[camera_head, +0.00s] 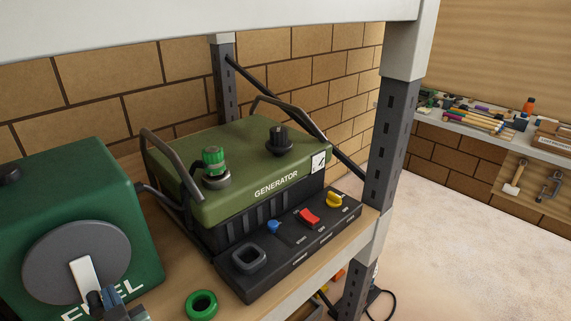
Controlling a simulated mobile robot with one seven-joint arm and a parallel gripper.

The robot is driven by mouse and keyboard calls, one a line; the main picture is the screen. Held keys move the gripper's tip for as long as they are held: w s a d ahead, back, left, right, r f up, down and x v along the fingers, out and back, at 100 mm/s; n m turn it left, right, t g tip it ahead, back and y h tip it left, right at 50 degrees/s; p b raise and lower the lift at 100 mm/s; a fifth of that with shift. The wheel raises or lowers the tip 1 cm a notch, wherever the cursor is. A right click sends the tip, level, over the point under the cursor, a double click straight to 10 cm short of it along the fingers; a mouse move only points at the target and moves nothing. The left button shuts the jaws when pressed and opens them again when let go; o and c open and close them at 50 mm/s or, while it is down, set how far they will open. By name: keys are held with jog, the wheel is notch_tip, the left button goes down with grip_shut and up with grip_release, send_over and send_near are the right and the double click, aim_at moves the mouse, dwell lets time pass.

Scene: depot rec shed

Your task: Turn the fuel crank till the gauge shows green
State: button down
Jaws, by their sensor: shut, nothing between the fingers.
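The fuel tank (130,190) is a green box at the left, its lettering partly covered. On its face is a grey disc (62,255) with a white bar (84,275) running from near its middle down to its lower edge, which looks like the crank. My gripper (108,298) shows at the bottom left, shut, overlapping the bar's lower end. I cannot tell whether they touch. The generator (245,155) is olive green over black. An upright cylinder (213,161) with bright green sides stands on its top; I cannot tell whether it is the gauge.
The generator's front panel has a blue knob (274,227), a red switch (308,217), a yellow knob (334,200) and a square socket (248,257). A green ring (201,304) lies on the shelf. A grey shelf post (393,140) stands right of the generator.

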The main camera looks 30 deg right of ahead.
aim_at(92, 308)
jog(key=shift+s+a+r+p, duration=0.1)
jog(key=shift+s+a+p, duration=0.1)
jog(key=shift+a+p, duration=0.4)
jog(key=shift+s+a+f, duration=0.1)
jog(key=shift+a+f, duration=0.15)
jog(key=shift+a, duration=0.2)
jog(key=shift+s+a+r+p, duration=0.15)
jog(key=shift+a+r+p, duration=0.2)
jog(key=shift+a+p, duration=0.35)
jog(key=shift+s+a+p, duration=0.2)
jog(key=shift+a+p, duration=0.1)
jog(key=shift+p, duration=0.1)
jog(key=shift+f, duration=0.15)
